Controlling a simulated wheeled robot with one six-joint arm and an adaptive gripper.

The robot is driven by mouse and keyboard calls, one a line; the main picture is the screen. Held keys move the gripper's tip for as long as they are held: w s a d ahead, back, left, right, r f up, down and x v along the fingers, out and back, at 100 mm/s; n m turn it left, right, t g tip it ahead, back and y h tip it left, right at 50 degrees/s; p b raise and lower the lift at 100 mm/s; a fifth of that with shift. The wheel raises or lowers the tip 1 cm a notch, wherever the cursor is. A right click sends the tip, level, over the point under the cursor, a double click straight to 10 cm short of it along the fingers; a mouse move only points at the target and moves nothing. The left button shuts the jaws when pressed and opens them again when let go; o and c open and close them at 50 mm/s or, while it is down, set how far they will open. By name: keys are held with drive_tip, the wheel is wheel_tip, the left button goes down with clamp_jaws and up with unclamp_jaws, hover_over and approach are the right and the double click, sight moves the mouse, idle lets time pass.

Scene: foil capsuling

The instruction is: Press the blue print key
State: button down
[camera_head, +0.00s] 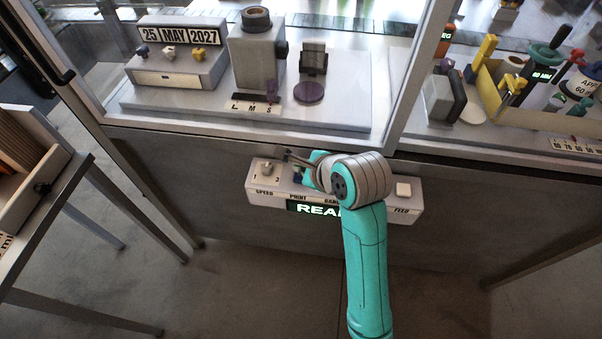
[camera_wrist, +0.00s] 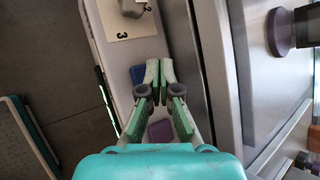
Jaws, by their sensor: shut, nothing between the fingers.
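The blue print key (camera_wrist: 137,74) is a small block on the pale control panel (camera_head: 264,197), above the PRINT label. In the wrist view it shows just left of my fingertips and is partly covered by them. In the head view my gripper and wrist hide most of the key area. My gripper (camera_wrist: 160,70) is shut and empty, its fingertips together over the panel beside the blue key. I cannot tell whether they touch it. A purple key (camera_wrist: 160,131) shows between the finger linkages.
The speed knob (camera_head: 267,170) is left of the keys, and a white FEED key (camera_head: 403,189) is at the right end. A green-lit display (camera_head: 312,208) is partly hidden by my arm. Above the panel is a glazed cabinet with a date block (camera_head: 178,50).

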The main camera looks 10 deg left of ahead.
drive_tip(key=shift+f, duration=0.35)
drive_tip(key=shift+f, duration=0.5)
idle(0.9)
drive_tip(key=shift+r, duration=0.95)
drive_tip(key=shift+r, duration=0.15)
drive_tip(key=shift+r, duration=2.4)
drive_tip(key=shift+d, duration=0.1)
